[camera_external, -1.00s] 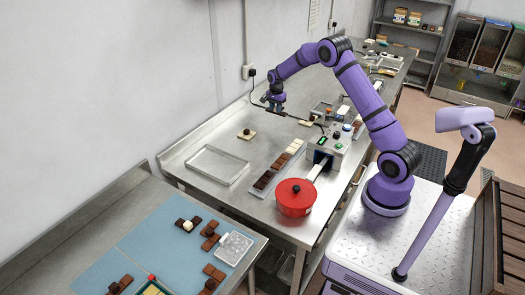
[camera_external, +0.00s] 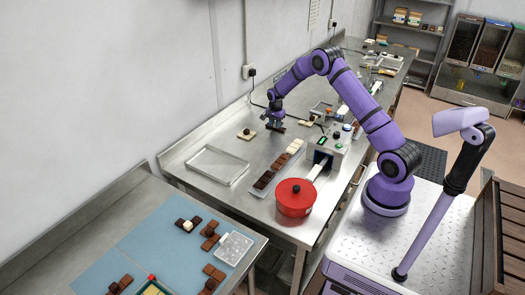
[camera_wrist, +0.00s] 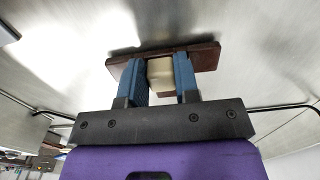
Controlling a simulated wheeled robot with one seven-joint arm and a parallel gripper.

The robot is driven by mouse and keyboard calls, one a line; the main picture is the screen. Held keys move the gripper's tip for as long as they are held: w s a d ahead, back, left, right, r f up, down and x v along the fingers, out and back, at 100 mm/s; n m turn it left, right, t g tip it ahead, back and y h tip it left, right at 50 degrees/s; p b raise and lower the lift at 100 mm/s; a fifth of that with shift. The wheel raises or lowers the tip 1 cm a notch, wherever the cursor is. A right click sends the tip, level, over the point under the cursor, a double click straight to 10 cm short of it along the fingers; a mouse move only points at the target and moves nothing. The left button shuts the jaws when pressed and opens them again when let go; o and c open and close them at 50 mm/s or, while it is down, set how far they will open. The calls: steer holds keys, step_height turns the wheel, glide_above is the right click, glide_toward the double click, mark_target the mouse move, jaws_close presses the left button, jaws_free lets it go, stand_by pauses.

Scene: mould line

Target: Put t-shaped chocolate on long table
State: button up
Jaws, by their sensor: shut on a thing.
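My gripper (camera_external: 275,118) is over the long steel table (camera_external: 258,152), toward the wall side. In the wrist view my gripper (camera_wrist: 161,80) is shut on the t-shaped chocolate (camera_wrist: 205,56), its blue fingers on either side of a cream block. A dark brown bar runs crosswise beyond the fingertips. In the external view the chocolate (camera_external: 276,129) shows as a small dark bar under my gripper, close to the tabletop. I cannot tell whether it touches the table.
A brown-and-cream chocolate piece (camera_external: 246,134) lies left of my gripper. A clear tray (camera_external: 218,166), a tray of chocolates (camera_external: 277,166), a red pot (camera_external: 296,198) and a boxy machine (camera_external: 328,150) stand nearer. Bare steel lies between the trays.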

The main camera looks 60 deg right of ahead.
steer(key=shift+f, duration=0.1)
steer(key=o, duration=1)
steer(key=shift+c, duration=0.2)
